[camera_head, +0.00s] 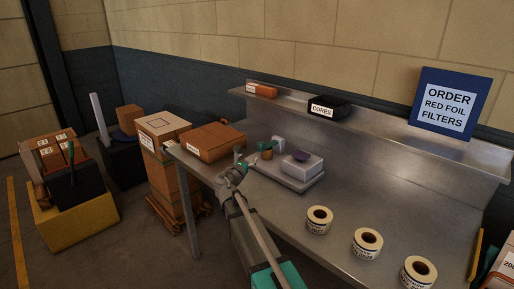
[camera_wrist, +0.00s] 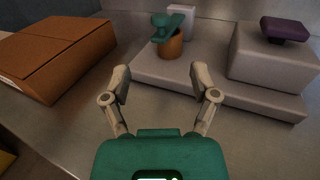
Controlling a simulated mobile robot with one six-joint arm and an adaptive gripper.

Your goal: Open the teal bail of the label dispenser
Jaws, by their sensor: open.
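The label dispenser (camera_wrist: 150,67) is a light grey base on the steel bench, with raised blocks at its back and right. Its teal bail (camera_wrist: 166,28) stands above a brown-orange roll or post at the left of the base.
A brown carton (camera_wrist: 62,48) lies left of the dispenser. A purple knob (camera_wrist: 285,29) tops the right block. Label rolls (camera_head: 319,219) stand in a row on the bench's right side. A shelf (camera_head: 370,121) runs along the back. The bench's middle is clear.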

